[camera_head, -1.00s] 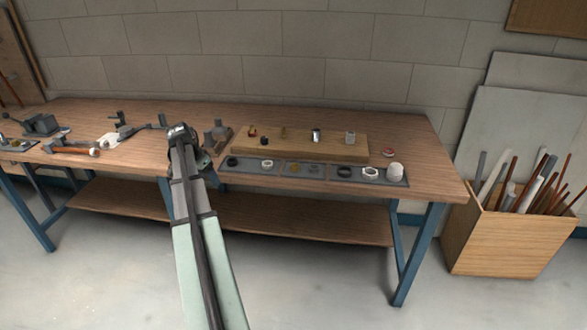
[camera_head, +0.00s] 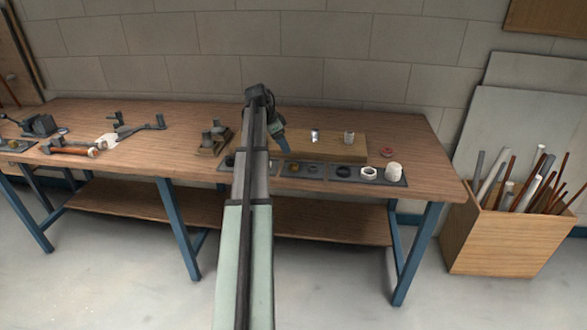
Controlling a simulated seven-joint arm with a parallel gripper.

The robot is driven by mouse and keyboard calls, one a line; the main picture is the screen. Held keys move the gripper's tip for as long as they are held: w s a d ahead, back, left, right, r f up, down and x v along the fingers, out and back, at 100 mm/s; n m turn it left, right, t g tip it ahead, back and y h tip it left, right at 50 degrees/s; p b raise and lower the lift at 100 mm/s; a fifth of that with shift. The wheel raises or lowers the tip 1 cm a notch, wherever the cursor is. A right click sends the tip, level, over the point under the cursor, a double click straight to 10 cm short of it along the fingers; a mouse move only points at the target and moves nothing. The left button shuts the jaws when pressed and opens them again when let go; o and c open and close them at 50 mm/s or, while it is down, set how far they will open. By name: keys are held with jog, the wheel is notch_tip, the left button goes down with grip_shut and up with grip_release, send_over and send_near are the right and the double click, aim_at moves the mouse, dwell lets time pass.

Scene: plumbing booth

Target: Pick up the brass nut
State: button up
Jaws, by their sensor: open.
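A small brass-coloured piece (camera_head: 295,168), which looks like the brass nut, lies in the dark grey tray (camera_head: 325,179) along the front of the bench, left of a small grey piece (camera_head: 313,171). It is too small to make out its shape. My gripper (camera_head: 284,148) hangs from the end of my arm above the left part of the wooden board, just behind and above the brass piece and apart from it. It is open, with nothing visible in it. My arm hides the left part of the tray and board.
The wooden board (camera_head: 345,148) carries a silver fitting (camera_head: 315,136) and a whitish fitting (camera_head: 349,138). A black ring (camera_head: 343,171), a white ring (camera_head: 368,173) and a white cap (camera_head: 393,172) sit to the right in the tray. Tools lie at left.

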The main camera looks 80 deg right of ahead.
jog(key=x, duration=0.5)
jog(key=shift+a+x, duration=0.2)
jog(key=shift+x, duration=2.45)
jog(key=shift+s, duration=0.2)
jog(key=c, duration=1.1)
jog(key=shift+r, duration=0.2)
jog(key=shift+c, duration=0.2)
